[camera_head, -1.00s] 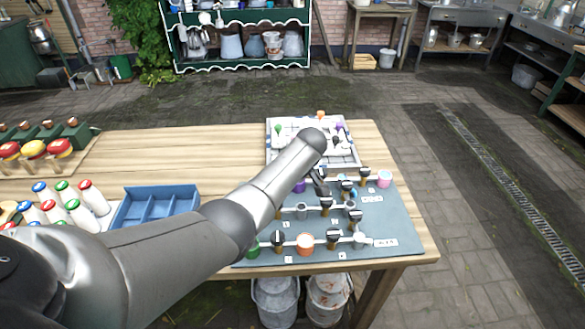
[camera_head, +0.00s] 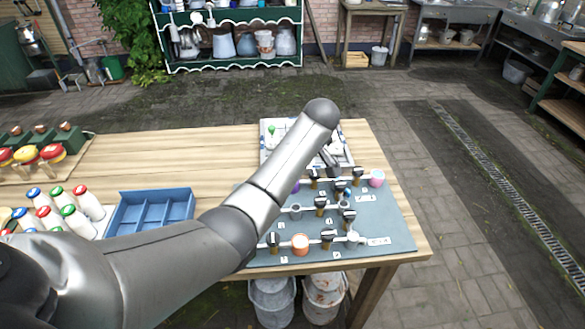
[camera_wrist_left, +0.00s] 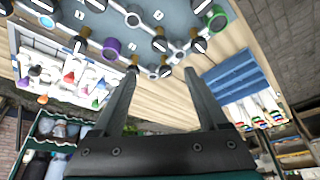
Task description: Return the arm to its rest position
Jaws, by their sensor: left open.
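My left arm (camera_head: 180,250) comes in from the left and reaches over the table, with its bent joint raised above the white board at the back. My left gripper shows in the left wrist view (camera_wrist_left: 160,76), its two dark fingers spread wide with nothing between them. In the head view the gripper is mostly hidden behind the arm, so its height above the table cannot be told. My right gripper is in neither view.
A wooden table (camera_head: 205,160) carries a grey mat (camera_head: 385,215) with black-handled valves and coloured rings. A blue divided tray (camera_head: 150,212) and white bottles (camera_head: 88,203) with coloured caps stand left. The white board (camera_head: 267,150) holds coloured pieces.

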